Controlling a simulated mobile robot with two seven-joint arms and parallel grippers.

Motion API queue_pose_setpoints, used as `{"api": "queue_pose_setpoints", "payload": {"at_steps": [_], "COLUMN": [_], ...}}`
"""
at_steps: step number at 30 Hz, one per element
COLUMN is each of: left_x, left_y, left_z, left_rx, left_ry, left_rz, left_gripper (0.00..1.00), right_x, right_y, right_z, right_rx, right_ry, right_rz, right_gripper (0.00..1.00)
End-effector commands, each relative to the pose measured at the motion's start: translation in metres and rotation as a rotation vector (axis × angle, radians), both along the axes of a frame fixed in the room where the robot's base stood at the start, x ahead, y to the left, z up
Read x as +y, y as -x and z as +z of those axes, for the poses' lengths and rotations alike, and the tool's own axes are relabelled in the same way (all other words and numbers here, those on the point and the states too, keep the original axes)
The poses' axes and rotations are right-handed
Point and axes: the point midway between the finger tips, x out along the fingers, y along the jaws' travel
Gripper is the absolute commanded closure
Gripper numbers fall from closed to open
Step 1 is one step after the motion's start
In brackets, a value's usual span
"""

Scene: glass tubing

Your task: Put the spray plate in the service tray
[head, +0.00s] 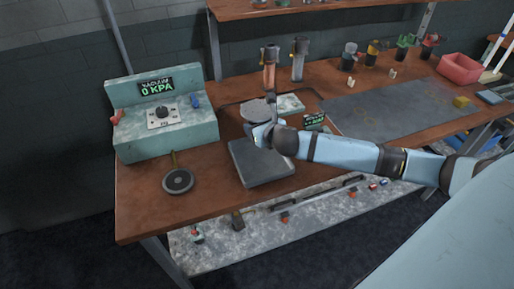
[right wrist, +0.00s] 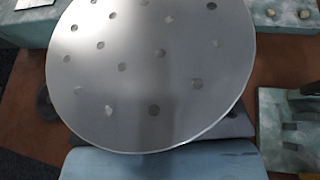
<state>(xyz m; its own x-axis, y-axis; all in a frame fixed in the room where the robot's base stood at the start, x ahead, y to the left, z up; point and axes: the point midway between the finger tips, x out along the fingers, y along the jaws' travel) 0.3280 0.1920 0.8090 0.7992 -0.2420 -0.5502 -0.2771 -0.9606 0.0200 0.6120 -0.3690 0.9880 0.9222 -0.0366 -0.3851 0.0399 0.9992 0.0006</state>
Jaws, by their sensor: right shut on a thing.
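The spray plate (head: 256,109) is a grey round disc held above the bench by my right gripper (head: 264,128). In the right wrist view the spray plate (right wrist: 150,75) fills the upper middle, its face dotted with several small round holes. The gripper's fingertips are hidden there. A flat, grey, square tray (head: 262,166), which looks like the service tray, lies at the bench's front edge, just below and in front of the gripper. It looks empty in the part I see. My left gripper is not in view.
A green vacuum console (head: 165,130) stands to the left, with a round black pad with a handle (head: 178,180) in front of it. Two upright torches (head: 270,68) stand behind. A dark mat (head: 380,112) and a red bin (head: 460,68) are to the right.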

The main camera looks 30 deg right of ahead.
Motion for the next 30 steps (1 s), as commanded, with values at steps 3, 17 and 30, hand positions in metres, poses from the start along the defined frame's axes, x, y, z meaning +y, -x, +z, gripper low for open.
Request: {"api": "queue_pose_setpoints", "payload": {"at_steps": [3,17,30], "left_x": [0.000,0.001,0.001], "left_y": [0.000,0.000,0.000], "left_z": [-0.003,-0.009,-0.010], "left_rx": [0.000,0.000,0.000], "left_ry": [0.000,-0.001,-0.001], "left_rz": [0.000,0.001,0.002], "left_gripper": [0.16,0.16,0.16], "right_x": [0.001,0.001,0.000], "right_y": [0.000,0.000,0.000], "right_z": [-0.027,-0.077,-0.089], "right_rx": [0.002,0.001,-0.002], "right_ry": [-0.002,-0.001,0.001], "right_rz": [-0.001,0.000,0.001], "right_gripper": [0.78,0.78,0.78]}}
